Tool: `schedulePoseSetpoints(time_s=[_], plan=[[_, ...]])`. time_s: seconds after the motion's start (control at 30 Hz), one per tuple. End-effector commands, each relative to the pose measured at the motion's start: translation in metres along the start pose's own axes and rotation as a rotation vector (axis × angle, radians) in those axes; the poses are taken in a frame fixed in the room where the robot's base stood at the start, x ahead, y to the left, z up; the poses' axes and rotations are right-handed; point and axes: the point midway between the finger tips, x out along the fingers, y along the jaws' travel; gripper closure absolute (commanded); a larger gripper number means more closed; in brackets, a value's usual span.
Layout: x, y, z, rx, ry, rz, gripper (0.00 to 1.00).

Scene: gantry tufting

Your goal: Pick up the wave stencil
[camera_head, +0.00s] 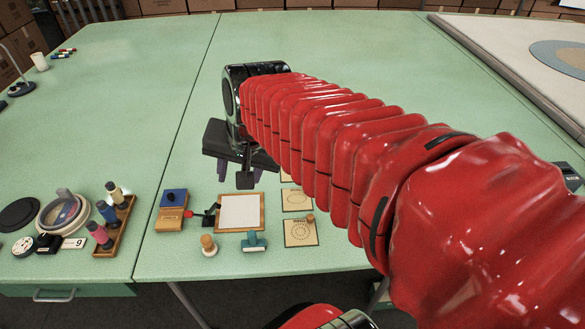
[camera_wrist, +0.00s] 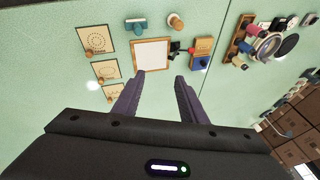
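Three square stencil cards lie in a column on the green table. The near card (camera_head: 300,233) carries a ring of dots and the middle card (camera_head: 297,200) an oval outline. The far card (camera_head: 286,177) is mostly hidden by my arm. All three show in the wrist view: near card (camera_wrist: 96,40), middle card (camera_wrist: 106,69), far card (camera_wrist: 115,93). The prints are too small to tell which is the wave stencil. My gripper (camera_head: 236,172) is above the table, left of the far card. Its purple fingers stand apart and empty in the wrist view (camera_wrist: 161,78).
A wood-framed white pad (camera_head: 240,213) lies left of the cards, with a teal stamp (camera_head: 253,242) and a wooden stamp (camera_head: 208,245) in front. A blue-topped wooden block (camera_head: 171,218) and a bottle rack (camera_head: 114,228) stand farther left. The table behind my gripper is clear.

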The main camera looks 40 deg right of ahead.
Motion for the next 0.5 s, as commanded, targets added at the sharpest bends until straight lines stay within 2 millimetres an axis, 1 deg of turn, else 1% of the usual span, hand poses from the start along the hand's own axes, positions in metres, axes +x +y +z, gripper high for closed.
schedulePoseSetpoints(time_s=[0.03,0.27,0.37,0.5], plan=[[0.005,0.002,-0.014,0.090,-0.007,0.008,0.62],[0.028,0.013,-0.070,0.505,-0.028,0.024,0.62],[0.040,0.022,-0.095,0.687,-0.036,0.030,0.62],[0.057,0.040,-0.129,0.942,-0.044,0.040,0.62]])
